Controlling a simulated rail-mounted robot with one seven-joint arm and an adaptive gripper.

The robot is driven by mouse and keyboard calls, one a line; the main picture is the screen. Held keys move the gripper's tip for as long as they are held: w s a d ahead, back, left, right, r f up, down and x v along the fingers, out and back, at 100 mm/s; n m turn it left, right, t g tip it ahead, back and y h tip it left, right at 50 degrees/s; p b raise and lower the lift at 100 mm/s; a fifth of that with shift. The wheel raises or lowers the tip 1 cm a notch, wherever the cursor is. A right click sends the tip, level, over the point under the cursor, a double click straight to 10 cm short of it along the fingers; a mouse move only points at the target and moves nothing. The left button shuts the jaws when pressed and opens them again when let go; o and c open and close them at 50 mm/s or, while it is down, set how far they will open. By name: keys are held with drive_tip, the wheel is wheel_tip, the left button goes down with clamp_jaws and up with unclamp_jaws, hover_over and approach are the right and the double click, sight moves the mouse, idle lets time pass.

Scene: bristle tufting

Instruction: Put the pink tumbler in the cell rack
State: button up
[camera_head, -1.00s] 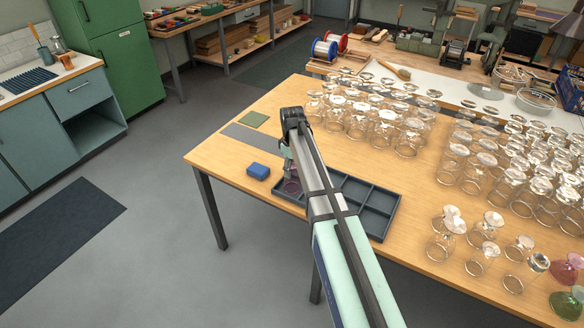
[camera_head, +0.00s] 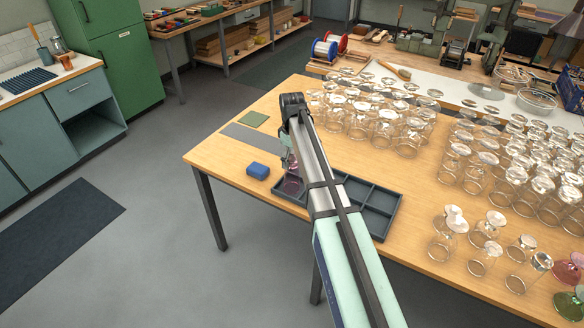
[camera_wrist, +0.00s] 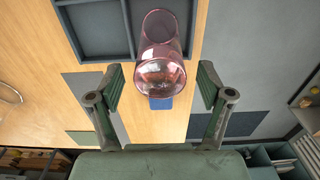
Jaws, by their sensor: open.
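The pink tumbler (camera_head: 292,185) is at the left end of the dark cell rack (camera_head: 378,225), partly hidden by my arm in the head view. In the wrist view the clear pink tumbler (camera_wrist: 161,50) overlaps an end cell of the rack (camera_wrist: 100,42). It appears to stand in that cell, though its base contact is not clear. My gripper (camera_wrist: 161,78) is open, with one finger on each side of the tumbler's near end and visible gaps to both. In the head view my gripper (camera_head: 287,163) is mostly hidden at the arm's end.
A blue block (camera_head: 258,170) lies left of the rack. A grey strip (camera_head: 250,139) and a green pad (camera_head: 253,119) lie behind it. Many clear glasses (camera_head: 480,170) crowd the table's right side.

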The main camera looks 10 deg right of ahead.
wheel_tip(320, 180, up, 8)
drive_tip(key=shift+f+b, duration=0.15)
drive_tip(key=shift+b, duration=0.8)
